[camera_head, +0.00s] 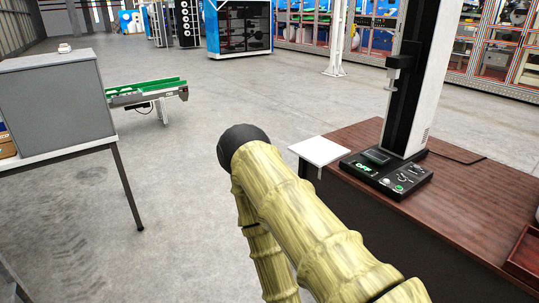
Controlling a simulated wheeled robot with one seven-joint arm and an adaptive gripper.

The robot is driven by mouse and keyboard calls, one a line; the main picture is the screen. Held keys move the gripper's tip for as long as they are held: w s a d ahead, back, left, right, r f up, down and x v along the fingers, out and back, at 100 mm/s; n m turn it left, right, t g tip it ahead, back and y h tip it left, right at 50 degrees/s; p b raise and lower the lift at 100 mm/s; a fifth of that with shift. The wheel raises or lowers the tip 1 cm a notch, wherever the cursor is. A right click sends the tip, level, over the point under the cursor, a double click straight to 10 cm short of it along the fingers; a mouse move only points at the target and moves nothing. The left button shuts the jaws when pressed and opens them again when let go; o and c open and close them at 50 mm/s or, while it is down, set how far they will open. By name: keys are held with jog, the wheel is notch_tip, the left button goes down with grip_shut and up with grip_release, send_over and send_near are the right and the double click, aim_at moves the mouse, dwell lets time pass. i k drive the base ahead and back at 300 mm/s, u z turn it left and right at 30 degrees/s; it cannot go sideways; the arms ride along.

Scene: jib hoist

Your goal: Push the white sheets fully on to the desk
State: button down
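The white sheets (319,150) lie as a flat, neat stack at the far left corner of the brown wooden desk (455,225). The stack juts out past the desk's left edge, with part of it over open air. My yellow, bamboo-textured arm rises from the bottom right to a dark rounded joint left of the sheets, and a second link runs down behind it. The arm appears apart from the sheets. It covers part of the desk's left side. My gripper is not in view.
A black-and-white test machine (415,80) with a control panel (386,172) stands on the desk just right of the sheets. A red-brown tray (526,255) sits at the right edge. A grey box (55,100) stands on a table at left. The floor between is clear.

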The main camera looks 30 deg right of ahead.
aim_at(320, 152)
jog(key=u, duration=0.2)
jog(key=i, duration=2.95)
jog(key=z, duration=1.65)
jog(key=i, duration=0.75)
jog(key=z, duration=0.8)
